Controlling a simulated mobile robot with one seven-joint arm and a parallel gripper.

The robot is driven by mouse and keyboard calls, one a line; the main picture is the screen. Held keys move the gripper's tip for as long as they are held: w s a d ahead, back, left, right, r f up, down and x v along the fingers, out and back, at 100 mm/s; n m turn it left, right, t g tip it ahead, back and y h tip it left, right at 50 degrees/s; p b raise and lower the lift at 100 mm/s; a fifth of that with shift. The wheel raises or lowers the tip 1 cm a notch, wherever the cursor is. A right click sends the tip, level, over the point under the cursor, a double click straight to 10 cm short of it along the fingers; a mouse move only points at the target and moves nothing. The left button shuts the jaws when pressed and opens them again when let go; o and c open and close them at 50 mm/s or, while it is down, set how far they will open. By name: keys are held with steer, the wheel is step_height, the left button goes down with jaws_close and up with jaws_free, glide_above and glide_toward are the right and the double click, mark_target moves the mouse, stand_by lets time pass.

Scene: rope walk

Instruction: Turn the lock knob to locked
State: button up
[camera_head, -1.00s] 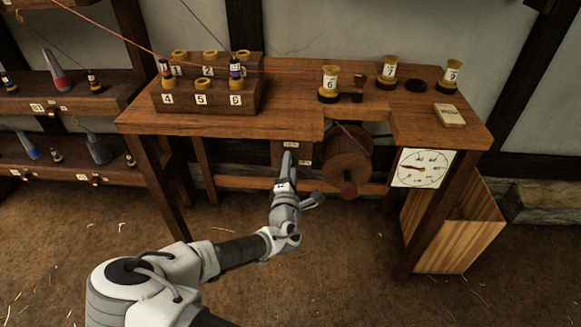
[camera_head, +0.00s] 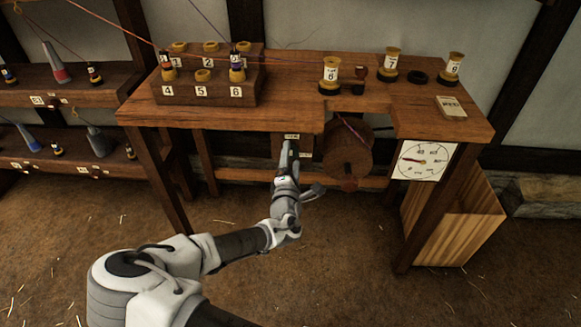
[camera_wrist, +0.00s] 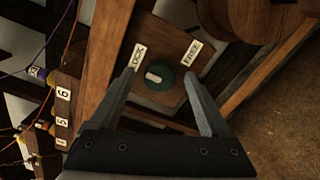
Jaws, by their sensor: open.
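The lock knob (camera_wrist: 160,77) is a round, dark green knob with a pale pointer mark, on a wooden plate (camera_wrist: 160,30). The plate carries a LOCK label (camera_wrist: 138,57) and a FREE label (camera_wrist: 192,52). The pale mark lies on the LOCK-label side of the knob in the wrist view; its exact setting is hard to tell. My gripper (camera_wrist: 159,73) is open, one finger on each side of the knob, with visible gaps. In the head view my gripper (camera_head: 289,147) is in front of the plate under the bench and hides the knob.
The wooden bench (camera_head: 290,118) overhangs the plate. A wooden reel (camera_head: 348,155) hangs just right of my gripper, with a dial (camera_head: 422,161) farther right. Numbered bobbin blocks (camera_head: 205,93) stand on the bench. Open floor lies below.

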steer(key=s+p, duration=0.2)
steer(key=s, duration=1.5)
steer(key=shift+s+a, duration=0.15)
steer(key=shift+a, duration=0.15)
